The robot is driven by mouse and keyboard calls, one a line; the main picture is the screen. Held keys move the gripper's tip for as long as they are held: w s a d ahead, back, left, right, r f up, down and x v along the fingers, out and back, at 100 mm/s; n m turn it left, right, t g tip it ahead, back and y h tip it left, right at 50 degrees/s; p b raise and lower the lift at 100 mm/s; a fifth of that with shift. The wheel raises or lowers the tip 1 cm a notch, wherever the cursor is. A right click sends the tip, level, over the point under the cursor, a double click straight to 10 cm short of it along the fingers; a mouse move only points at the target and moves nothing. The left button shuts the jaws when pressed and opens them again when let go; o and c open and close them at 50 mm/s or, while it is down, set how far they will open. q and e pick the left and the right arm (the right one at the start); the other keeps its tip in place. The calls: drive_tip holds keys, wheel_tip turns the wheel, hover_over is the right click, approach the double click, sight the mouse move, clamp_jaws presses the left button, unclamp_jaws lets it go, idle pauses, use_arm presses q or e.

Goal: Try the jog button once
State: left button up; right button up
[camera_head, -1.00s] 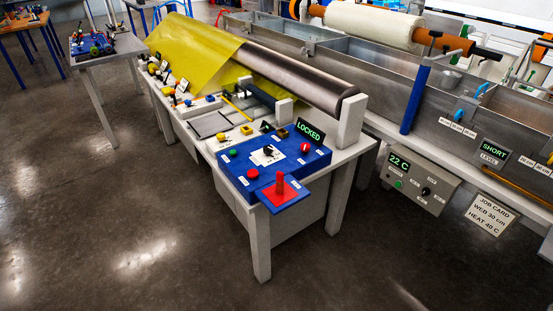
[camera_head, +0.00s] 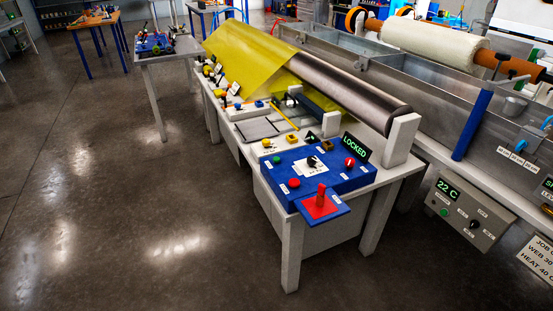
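A blue control box (camera_head: 335,183) sits on the near end of a pale bench. On its top are a green button (camera_head: 276,160), a red button (camera_head: 294,183) at the near left, another red button (camera_head: 349,162) at the far right and a black knob (camera_head: 312,162) on a white plate. The small labels are too small to read, so I cannot tell which one is the jog button. A red post (camera_head: 321,194) stands on a red and blue plate at the box's front. A display (camera_head: 355,146) behind the box reads LOCKED in green. Neither of my grippers is in view.
A yellow sheet (camera_head: 245,62) and a dark roller (camera_head: 345,85) lie along the bench behind the box. A long metal bath (camera_head: 425,105) runs at the right, with a grey box (camera_head: 470,216) reading 22 C below it. The floor at the front left is clear.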

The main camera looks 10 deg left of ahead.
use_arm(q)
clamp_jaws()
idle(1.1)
